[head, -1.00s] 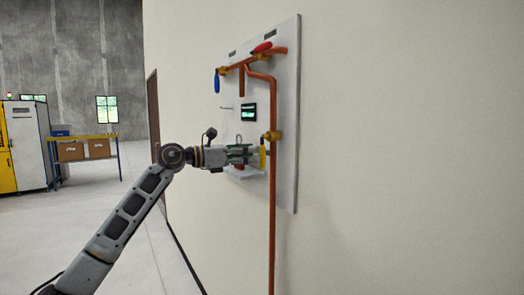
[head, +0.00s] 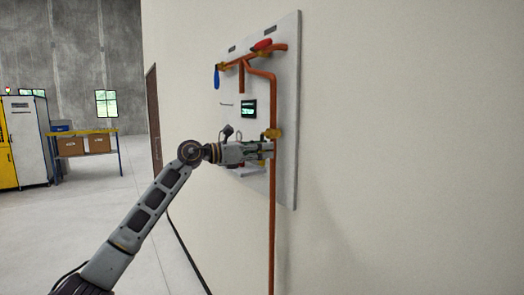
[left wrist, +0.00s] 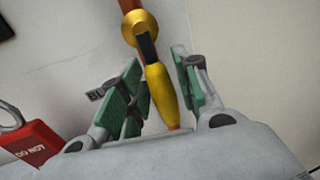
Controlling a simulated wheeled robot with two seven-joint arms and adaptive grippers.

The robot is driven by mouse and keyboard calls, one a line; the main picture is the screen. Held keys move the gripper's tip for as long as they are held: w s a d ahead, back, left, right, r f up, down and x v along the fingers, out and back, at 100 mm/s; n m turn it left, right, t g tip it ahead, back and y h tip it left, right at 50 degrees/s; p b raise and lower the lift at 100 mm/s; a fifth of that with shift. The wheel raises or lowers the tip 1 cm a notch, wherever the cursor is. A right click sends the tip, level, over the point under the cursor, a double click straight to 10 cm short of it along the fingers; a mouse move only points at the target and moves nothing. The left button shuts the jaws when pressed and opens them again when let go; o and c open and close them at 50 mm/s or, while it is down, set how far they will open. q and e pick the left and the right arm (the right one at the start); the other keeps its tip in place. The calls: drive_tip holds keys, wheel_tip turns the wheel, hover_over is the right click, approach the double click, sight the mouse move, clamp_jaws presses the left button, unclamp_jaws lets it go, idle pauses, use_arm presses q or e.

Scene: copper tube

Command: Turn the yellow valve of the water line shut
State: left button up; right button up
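The yellow valve (head: 272,134) sits on the vertical copper pipe (head: 272,220) at the right of the wall panel. In the left wrist view its yellow handle (left wrist: 162,92) hangs down from the brass valve body (left wrist: 138,27), tilted in the picture. My left gripper (head: 260,150) is at the handle, just below the valve body. In the left wrist view the green-padded fingers of my left gripper (left wrist: 160,78) are apart, with the handle between them and a gap on the right side. The handle is mostly hidden in the head view. My right gripper is out of view.
The panel (head: 287,100) also carries a red-handled valve (head: 262,44), a blue handle (head: 216,78) and a small display (head: 249,109). A red "DO NOT" tag (left wrist: 32,138) is left of the fingers. The wall right of the pipe is bare.

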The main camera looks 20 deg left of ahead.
use_arm(q)
clamp_jaws()
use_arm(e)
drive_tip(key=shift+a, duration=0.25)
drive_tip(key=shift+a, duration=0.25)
use_arm(q)
drive_tip(key=shift+w+a+m, duration=0.1)
drive_tip(key=shift+a+m, duration=0.05)
drive_tip(key=shift+m, duration=0.25)
drive_tip(key=w+a+r+m+y+p, duration=0.1)
drive_tip(key=r+m, duration=0.4)
drive_tip(key=m, duration=1)
drive_tip(key=shift+w+a+t+y, duration=0.3)
drive_tip(key=shift+w+a+y, duration=0.6)
drive_tip(key=shift+a+y, duration=0.45)
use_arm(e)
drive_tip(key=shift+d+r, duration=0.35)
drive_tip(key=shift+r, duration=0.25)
